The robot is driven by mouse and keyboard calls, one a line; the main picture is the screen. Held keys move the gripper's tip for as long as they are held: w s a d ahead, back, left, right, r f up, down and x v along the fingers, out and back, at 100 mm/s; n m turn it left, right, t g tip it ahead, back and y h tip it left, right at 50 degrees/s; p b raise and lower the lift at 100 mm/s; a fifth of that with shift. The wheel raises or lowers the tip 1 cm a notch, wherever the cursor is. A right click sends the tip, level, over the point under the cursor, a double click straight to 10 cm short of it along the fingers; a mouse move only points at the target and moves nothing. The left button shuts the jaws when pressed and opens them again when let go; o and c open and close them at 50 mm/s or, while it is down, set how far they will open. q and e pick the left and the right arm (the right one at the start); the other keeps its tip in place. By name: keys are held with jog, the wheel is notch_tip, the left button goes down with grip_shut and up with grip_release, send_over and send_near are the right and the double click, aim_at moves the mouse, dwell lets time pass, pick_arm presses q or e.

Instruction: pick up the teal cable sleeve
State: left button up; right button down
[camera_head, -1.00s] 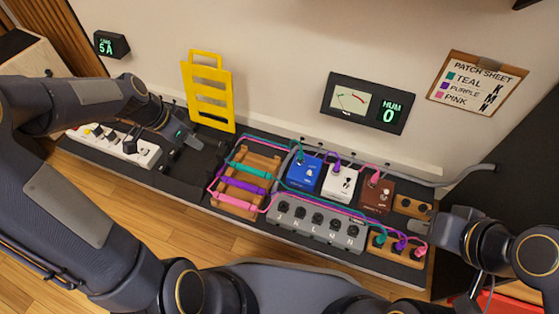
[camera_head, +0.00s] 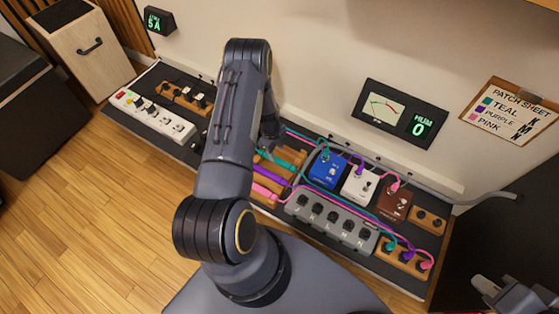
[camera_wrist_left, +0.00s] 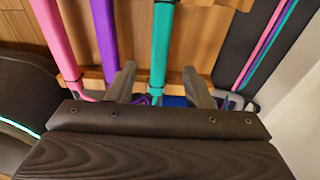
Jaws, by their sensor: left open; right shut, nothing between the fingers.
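The teal cable sleeve (camera_wrist_left: 162,45) lies across a wooden rack (camera_wrist_left: 140,75), between its purple neighbour and the edge of the board. In the head view a short piece of the teal sleeve (camera_head: 289,157) shows beside my left arm, which hides the rest. My left gripper (camera_wrist_left: 160,84) is open above the rack, with one finger on each side of the teal sleeve; I cannot tell whether they touch it. My right gripper (camera_head: 503,290) is shut and empty at the lower right, away from the rack.
A purple sleeve (camera_wrist_left: 104,40) and a pink sleeve (camera_wrist_left: 54,40) lie parallel nearby. Blue (camera_head: 327,171), white (camera_head: 359,185) and brown (camera_head: 394,204) pedals stand to the right, behind a grey switch unit (camera_head: 333,222). A white power strip (camera_head: 153,117) lies left.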

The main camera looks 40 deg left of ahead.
aim_at(277, 159)
pick_arm(q)
notch_tip(277, 159, down, 5)
jog(key=shift+d+r+b, duration=0.1)
jog(key=shift+b, duration=0.75)
grip_shut()
